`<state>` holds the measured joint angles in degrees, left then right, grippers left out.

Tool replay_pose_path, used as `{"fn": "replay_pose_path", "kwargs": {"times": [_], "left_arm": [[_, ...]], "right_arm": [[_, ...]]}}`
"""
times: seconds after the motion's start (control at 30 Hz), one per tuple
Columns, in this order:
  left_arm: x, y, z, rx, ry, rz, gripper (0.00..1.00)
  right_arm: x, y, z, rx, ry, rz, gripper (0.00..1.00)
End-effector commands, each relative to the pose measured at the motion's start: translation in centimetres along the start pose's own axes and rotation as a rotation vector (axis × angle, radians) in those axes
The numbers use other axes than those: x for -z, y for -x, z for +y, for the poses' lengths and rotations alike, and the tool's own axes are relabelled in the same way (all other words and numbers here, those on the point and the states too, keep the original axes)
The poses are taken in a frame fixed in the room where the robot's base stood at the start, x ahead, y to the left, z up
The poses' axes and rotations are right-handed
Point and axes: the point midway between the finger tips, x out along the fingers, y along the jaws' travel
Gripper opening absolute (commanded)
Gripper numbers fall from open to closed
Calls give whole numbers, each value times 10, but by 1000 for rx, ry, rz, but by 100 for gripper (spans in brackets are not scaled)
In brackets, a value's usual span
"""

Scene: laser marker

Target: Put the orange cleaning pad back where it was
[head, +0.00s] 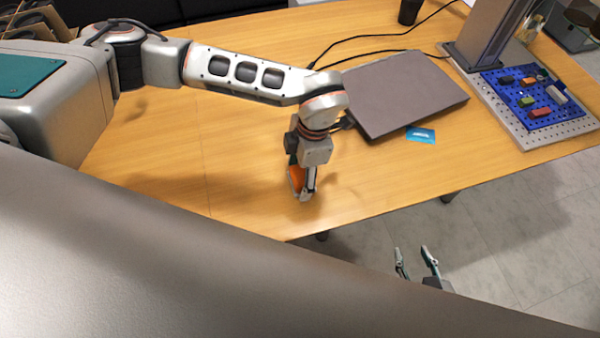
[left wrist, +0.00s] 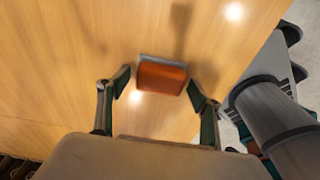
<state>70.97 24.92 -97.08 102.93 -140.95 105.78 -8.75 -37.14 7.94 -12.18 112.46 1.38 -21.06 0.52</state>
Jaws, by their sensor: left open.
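The orange cleaning pad (left wrist: 162,78) lies between the two fingers of my left gripper (left wrist: 160,84) in the left wrist view, with a grey strip along its upper edge. The fingers are spread, with a small gap to the pad on each side. In the head view my left gripper (head: 304,194) points down at the table near its front edge, and the orange of the pad (head: 297,177) shows partly behind a finger. Whether the pad rests on the table is hard to tell. My right gripper (head: 412,252) is open and empty, over the floor beyond the table edge.
A closed grey laptop-like slab (head: 400,92) lies on the wooden table (head: 240,150), with a small blue card (head: 420,135) at its front edge. At the right, a blue board (head: 515,100) with several small blocks sits on a perforated plate (head: 552,138). Cables run behind the slab.

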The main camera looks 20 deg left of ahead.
Motion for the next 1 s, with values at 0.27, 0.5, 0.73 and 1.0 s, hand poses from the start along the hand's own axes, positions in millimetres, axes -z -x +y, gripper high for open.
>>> {"fn": "replay_pose_path", "kwargs": {"times": [0.27, 0.5, 0.73, 1.0], "left_arm": [[-1, 38, 2, -5, -1, -5, 65], [-1, 87, 1, -5, 0, -4, 65], [0, 116, 1, -2, 0, -3, 65], [0, 123, 0, 0, 0, 0, 65]], "right_arm": [[-2, 0, 0, 1, 0, -3, 40], [-4, -1, -1, 1, 0, -5, 40], [-6, -2, -1, 1, 0, -5, 40], [-5, -2, -1, 1, 0, -4, 40]]}}
